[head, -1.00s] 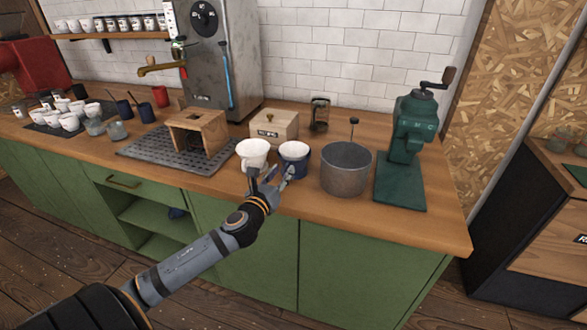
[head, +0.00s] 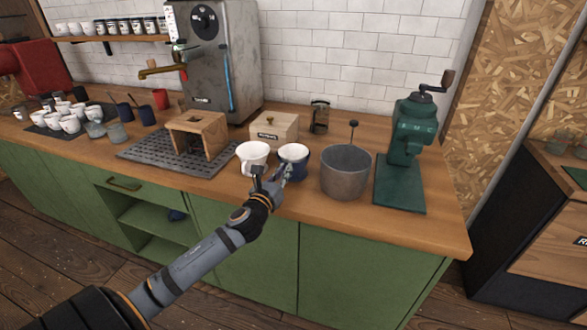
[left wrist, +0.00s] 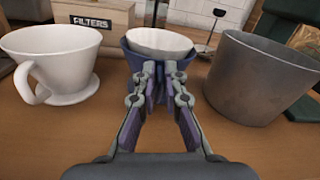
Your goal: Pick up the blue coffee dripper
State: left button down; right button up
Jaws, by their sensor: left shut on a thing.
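The blue coffee dripper (head: 303,168) stands on the wooden counter with a white liner (head: 293,152) inside its rim. It also shows in the left wrist view (left wrist: 133,67), partly hidden behind my fingers. My left gripper (head: 279,175) reaches it from the front, and in the left wrist view its two fingertips (left wrist: 160,70) are close together on the dripper's near side, shut on it. I cannot tell whether the dripper is clear of the counter. My right gripper is not in view.
A white dripper (head: 252,156) stands close on the left, and a grey metal bin (head: 345,174) close on the right. A filters box (head: 274,128) is behind. A green grinder (head: 404,150) stands further right. The counter's front strip is clear.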

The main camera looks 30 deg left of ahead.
pick_arm(q)
jog(key=shift+r, duration=0.25)
jog(key=s+d+r+p, duration=0.7)
jog(key=s+d+r, duration=0.2)
jog(key=r, duration=0.3)
jog(key=shift+s+d+r, duration=0.25)
jog(key=shift+s+d, duration=0.15)
jog(key=shift+d, duration=0.1)
jog(key=shift+p, duration=0.3)
